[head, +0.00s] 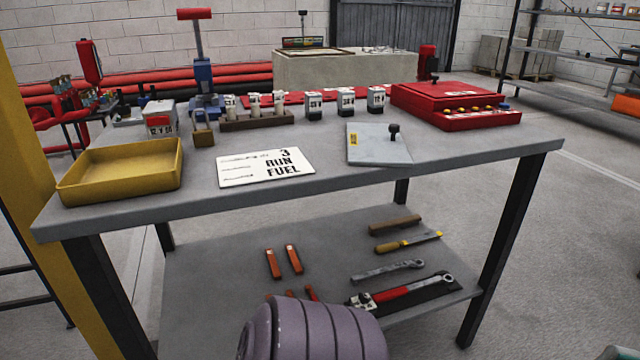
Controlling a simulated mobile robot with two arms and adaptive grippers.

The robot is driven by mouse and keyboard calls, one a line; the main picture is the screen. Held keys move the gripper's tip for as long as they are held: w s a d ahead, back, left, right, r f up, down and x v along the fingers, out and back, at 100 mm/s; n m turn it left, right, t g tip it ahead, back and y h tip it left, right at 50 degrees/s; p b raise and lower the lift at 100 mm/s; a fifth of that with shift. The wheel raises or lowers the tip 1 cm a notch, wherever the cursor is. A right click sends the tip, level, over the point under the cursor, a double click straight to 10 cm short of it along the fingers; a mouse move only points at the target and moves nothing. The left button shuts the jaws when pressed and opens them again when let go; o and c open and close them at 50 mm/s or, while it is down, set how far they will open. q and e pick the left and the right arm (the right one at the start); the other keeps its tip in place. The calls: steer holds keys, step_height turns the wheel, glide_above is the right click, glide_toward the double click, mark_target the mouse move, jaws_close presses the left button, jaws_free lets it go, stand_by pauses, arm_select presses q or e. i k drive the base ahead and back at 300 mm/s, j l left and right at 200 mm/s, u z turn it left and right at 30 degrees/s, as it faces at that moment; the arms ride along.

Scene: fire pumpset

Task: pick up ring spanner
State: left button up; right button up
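A grey metal spanner (388,270), which looks like the ring spanner, lies flat on the lower shelf (215,265) of the workbench, right of its middle. Its ends are too small to make out fully. It lies between a yellow-handled tool (408,242) behind it and a red-handled wrench (405,293) in front of it. Neither of my grippers shows in the head view.
The grey bench top (310,205) overhangs the shelf, with a dark leg (508,250) to the right. A wooden-handled tool (395,224) and orange-red pieces (283,262) share the shelf. A yellow tray (120,172) and red case (455,105) stand on top.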

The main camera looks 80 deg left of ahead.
mark_target(354, 279)
steer(key=u, duration=2.1)
steer(key=i+l+u, duration=0.3)
steer(key=i+l, duration=0.2)
steer(key=l, duration=0.15)
steer(key=i+l+u, duration=0.15)
steer(key=l, duration=0.25)
steer(key=i+l+u, duration=0.15)
steer(key=i+l, duration=0.15)
steer(key=i+l+u, duration=0.2)
steer(key=l, duration=0.3)
